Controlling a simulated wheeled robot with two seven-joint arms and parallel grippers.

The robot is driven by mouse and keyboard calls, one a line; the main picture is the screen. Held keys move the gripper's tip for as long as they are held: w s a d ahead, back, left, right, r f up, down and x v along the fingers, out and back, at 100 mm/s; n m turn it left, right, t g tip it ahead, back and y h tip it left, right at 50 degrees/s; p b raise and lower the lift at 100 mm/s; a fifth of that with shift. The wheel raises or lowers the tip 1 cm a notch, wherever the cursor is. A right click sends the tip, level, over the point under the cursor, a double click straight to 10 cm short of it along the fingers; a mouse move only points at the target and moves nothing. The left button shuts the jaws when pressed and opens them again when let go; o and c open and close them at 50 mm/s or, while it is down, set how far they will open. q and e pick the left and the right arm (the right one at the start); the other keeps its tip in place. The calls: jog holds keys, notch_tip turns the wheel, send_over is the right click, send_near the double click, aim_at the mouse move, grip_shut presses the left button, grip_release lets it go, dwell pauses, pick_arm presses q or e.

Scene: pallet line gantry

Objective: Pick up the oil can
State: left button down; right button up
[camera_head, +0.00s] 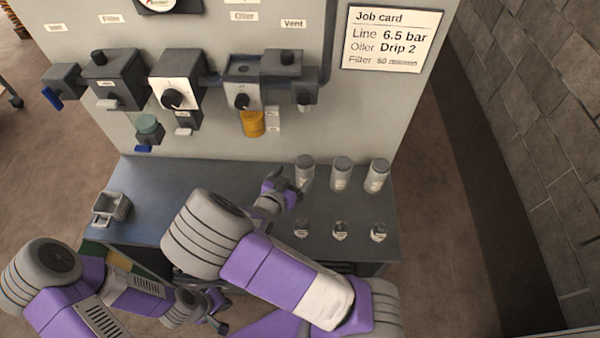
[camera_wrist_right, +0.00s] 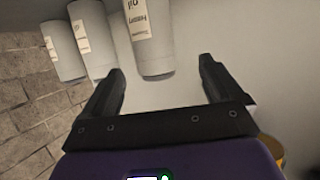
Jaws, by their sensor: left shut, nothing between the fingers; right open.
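Three pale grey cylindrical cans stand upright in a row on the bench: the left can (camera_head: 305,174), the middle can (camera_head: 341,175) and the right can (camera_head: 377,176). Their labels are too small to read in the head view. My right gripper (camera_head: 288,186) is open beside the left can. In the right wrist view, the nearest can (camera_wrist_right: 150,45) shows past the open fingers (camera_wrist_right: 162,72), with a label that seems to read "Heavy". Its contact with the fingers cannot be told. My left gripper (camera_head: 217,322) is shut and empty, low in front of the bench.
Small jars (camera_head: 340,231) stand in a row in front of the cans. A grey open holder (camera_head: 111,208) sits at the bench's left. The panel behind carries valves, an orange bowl (camera_head: 252,123) and a job card (camera_head: 391,39). A block wall (camera_head: 545,100) is at the right.

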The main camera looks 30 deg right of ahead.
aim_at(305, 174)
jog(key=shift+x, duration=0.8)
jog(key=x, duration=0.3)
jog(key=b+x, duration=0.1)
jog(key=x, duration=0.1)
jog(key=shift+s+d+f, duration=0.1)
jog(key=shift+d, duration=0.45)
jog(key=c, duration=1.3)
